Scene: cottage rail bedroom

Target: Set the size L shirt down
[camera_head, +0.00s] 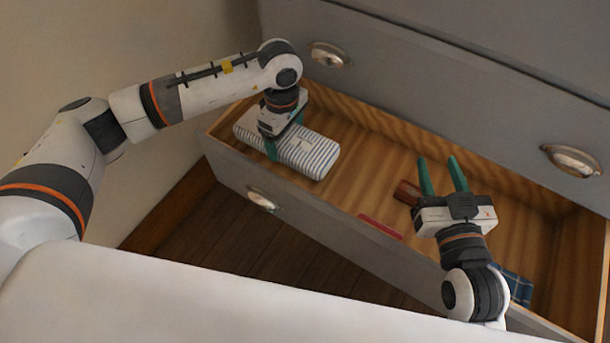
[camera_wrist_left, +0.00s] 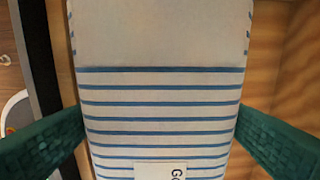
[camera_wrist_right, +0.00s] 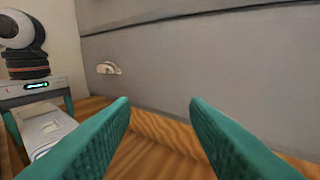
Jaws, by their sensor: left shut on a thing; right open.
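A folded white shirt with blue stripes (camera_head: 318,158) is at the left end of the open drawer. My left gripper (camera_head: 284,138) comes down over it from above, its green fingers shut on the two sides of the shirt. The left wrist view shows the shirt (camera_wrist_left: 160,100) between the fingers, with a pale label (camera_wrist_left: 160,171) only partly in view; I cannot read a size. I cannot tell whether the shirt rests fully on the drawer floor. My right gripper (camera_head: 439,160) is open and empty over the drawer's right half.
The open drawer (camera_head: 345,228) has a wooden inside and grey front. A brown object (camera_head: 407,192) lies near my right gripper, a red strip (camera_head: 380,227) is on the front edge, and blue plaid cloth (camera_head: 519,288) is at the right. The middle floor is bare.

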